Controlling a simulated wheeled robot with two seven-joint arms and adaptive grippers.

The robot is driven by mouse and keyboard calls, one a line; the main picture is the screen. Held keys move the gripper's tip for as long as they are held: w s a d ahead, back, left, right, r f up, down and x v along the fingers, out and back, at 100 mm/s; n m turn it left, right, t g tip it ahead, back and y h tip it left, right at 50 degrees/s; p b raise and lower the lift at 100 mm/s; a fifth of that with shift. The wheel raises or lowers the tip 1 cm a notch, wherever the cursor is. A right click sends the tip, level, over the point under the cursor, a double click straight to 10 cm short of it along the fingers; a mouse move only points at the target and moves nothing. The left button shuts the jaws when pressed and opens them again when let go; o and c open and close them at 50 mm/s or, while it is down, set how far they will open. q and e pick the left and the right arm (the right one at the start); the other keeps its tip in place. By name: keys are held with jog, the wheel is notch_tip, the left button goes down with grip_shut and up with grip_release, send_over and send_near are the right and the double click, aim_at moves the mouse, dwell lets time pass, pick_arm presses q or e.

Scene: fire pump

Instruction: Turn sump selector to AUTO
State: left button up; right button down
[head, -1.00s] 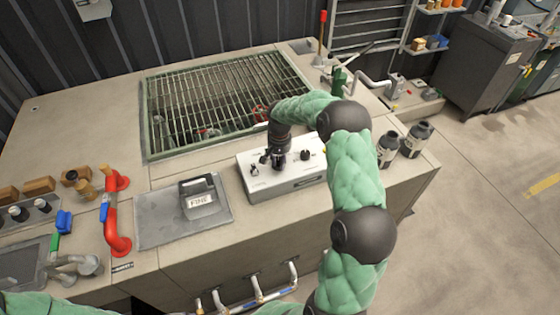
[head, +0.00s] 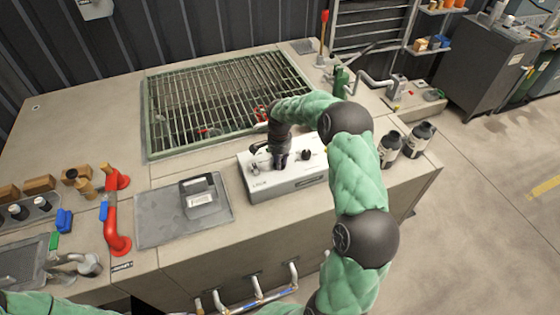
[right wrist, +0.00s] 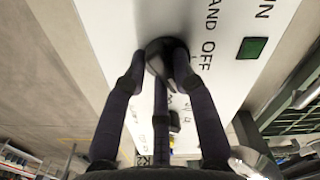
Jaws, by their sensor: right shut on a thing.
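The white control box (head: 312,180) stands on the bench top, below the grating. My right gripper (head: 279,164) points down onto its top face, left of a second black knob (head: 306,154). In the right wrist view, the gripper (right wrist: 160,62) is shut on a black selector knob (right wrist: 157,46), with fingers on both sides of it. The panel lettering beside the knob reads "OFF" and part of "HAND". I cannot read an AUTO mark, and the knob's pointer direction is unclear. My left gripper is out of view.
A green-framed grating (head: 225,95) lies behind the box. Two dark bottles (head: 403,145) stand to its right, near the bench edge. A grey plate (head: 165,215) and a red pipe (head: 112,212) are to the left. A green square (right wrist: 252,47) is on the panel.

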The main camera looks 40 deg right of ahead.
dwell(0.4)
jog(key=c, duration=1)
grip_release()
jog(key=shift+a, duration=0.1)
jog(key=shift+r, duration=0.1)
notch_tip(320, 180, up, 12)
jog(key=shift+f, duration=0.1)
